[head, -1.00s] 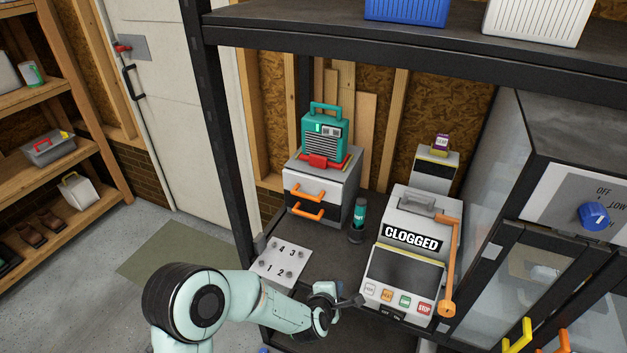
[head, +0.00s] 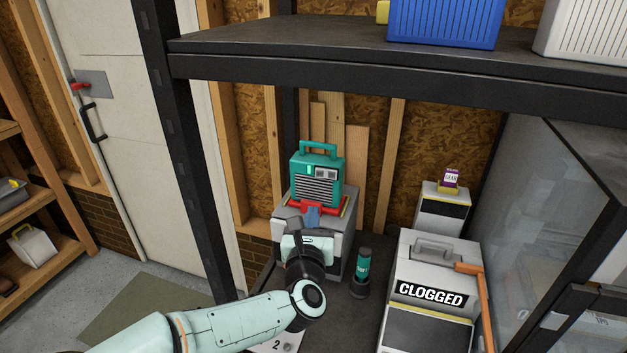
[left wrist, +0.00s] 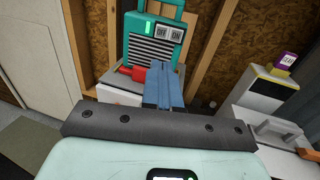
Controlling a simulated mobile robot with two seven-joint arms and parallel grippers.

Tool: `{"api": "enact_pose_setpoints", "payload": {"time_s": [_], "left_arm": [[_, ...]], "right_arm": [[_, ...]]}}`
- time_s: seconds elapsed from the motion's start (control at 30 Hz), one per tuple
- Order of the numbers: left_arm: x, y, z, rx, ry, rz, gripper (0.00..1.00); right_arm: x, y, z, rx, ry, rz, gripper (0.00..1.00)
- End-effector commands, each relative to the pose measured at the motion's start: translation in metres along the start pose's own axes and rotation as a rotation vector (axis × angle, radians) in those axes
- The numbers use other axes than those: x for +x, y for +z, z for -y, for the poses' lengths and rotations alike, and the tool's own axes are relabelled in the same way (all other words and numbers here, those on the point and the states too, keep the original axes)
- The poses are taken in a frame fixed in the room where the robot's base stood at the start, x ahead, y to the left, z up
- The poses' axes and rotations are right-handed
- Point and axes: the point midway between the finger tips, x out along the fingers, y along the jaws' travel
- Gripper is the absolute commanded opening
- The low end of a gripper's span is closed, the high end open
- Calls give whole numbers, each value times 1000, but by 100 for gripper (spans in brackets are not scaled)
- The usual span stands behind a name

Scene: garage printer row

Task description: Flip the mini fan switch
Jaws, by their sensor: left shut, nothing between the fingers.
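The mini fan (head: 305,178) is a teal box with a top handle and a dark slatted grille. It stands upright on a grey drawer cabinet (head: 341,240), with a red part at its foot. Its switch (head: 326,174) is a small pale panel above the grille; in the left wrist view the switch (left wrist: 170,33) reads OFF on the left and ON on the right. My left gripper (head: 313,214) is shut and empty, in front of the fan and below the switch. Its blue fingers also show in the left wrist view (left wrist: 163,82), pointing toward the fan's lower front. My right gripper is not in view.
A teal canister (head: 363,266) stands right of the cabinet. A grey machine marked CLOGGED (head: 430,265) with an orange lever is further right. A dark shelf (head: 350,62) with bins spans above, and a black post (head: 190,150) stands at left.

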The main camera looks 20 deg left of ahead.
Motion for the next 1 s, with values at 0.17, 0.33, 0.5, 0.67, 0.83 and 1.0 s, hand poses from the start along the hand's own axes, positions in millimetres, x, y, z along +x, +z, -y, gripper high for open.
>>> {"api": "enact_pose_setpoints", "payload": {"time_s": [0.17,0.33,0.5,0.67,0.83,1.0], "left_arm": [[0,0,0,0,-1,0,0],[3,0,0,2,-1,-2,0],[23,0,0,3,0,-2,0],[56,0,1,4,0,-3,0],[92,0,1,3,0,-3,0],[120,1,1,4,-1,-1,0]], "right_arm": [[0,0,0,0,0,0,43],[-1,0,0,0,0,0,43],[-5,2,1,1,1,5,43],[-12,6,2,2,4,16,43],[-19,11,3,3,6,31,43],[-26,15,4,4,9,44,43]]}}
